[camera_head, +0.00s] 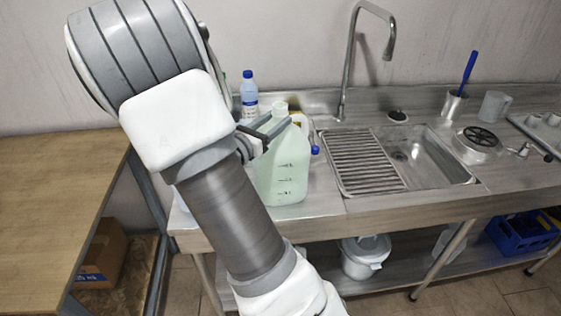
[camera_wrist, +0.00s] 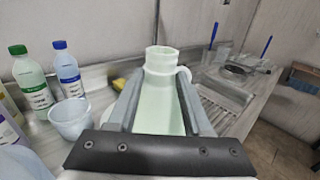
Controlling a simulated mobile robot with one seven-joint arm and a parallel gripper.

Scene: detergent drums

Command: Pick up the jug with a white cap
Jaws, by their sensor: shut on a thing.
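A pale green translucent jug (camera_head: 286,178) with dark marks on its side stands at the left end of the steel counter. Its pale, whitish cap (camera_head: 280,107) shows at the top, and also in the wrist view (camera_wrist: 160,58). My gripper (camera_head: 268,132) is shut on the jug just below the cap, with one finger on each side in the wrist view (camera_wrist: 158,88). The jug looks upright. Its base seems to be at counter level, but I cannot tell whether it touches. My arm hides part of its left side.
A blue-capped bottle (camera_head: 249,95) stands behind the jug. The wrist view shows a green bottle (camera_wrist: 31,80) and a whitish cup (camera_wrist: 71,120) to the left. The sink (camera_head: 425,158) and its ribbed drainer (camera_head: 360,162) lie to the right. The tap (camera_head: 350,60) rises behind.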

